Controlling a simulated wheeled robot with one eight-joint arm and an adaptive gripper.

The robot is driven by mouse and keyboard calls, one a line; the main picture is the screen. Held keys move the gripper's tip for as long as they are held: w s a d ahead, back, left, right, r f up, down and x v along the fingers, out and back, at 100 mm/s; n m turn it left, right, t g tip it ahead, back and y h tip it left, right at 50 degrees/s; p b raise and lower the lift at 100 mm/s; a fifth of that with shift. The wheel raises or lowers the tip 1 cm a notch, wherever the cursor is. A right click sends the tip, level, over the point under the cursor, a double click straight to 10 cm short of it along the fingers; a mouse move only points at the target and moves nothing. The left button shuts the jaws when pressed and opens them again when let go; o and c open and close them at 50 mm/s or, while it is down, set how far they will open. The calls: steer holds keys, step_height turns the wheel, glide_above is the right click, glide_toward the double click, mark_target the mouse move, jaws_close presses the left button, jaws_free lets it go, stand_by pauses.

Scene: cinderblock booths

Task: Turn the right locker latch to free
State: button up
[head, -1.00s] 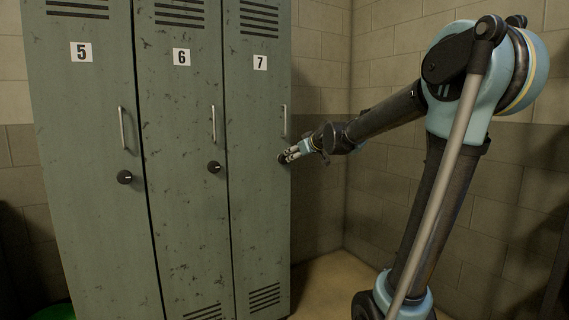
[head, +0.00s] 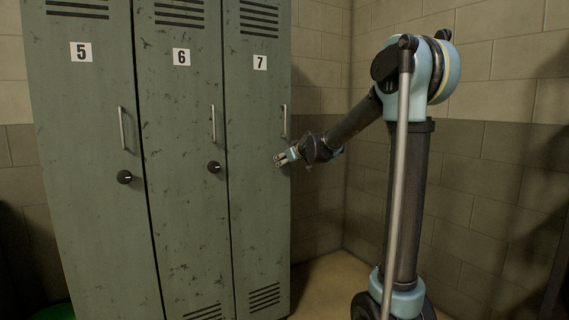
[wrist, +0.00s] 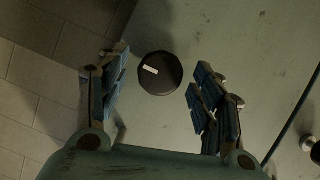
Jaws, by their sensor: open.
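The right locker, number 7 (head: 258,200), is a grey-green scuffed metal door, shut. Its latch is a round black knob (wrist: 160,72) with a short white mark, seen in the wrist view. The mark sits left of the knob's centre and tilts slightly. My gripper (head: 281,159) is at the right edge of locker 7, below its handle, and hides the knob in the head view. In the wrist view my gripper (wrist: 157,92) is open, with one finger on each side of the knob and gaps on both sides. I cannot tell the remaining depth to the knob.
Locker 6 (head: 185,230) and locker 5 (head: 90,220) stand to the left, each with a black knob and a vertical handle. Locker 7's handle (head: 284,121) is just above my gripper. A block wall (head: 480,170) stands behind and right of my arm.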

steer(key=shift+x, duration=1.15)
steer(key=c, duration=1.1)
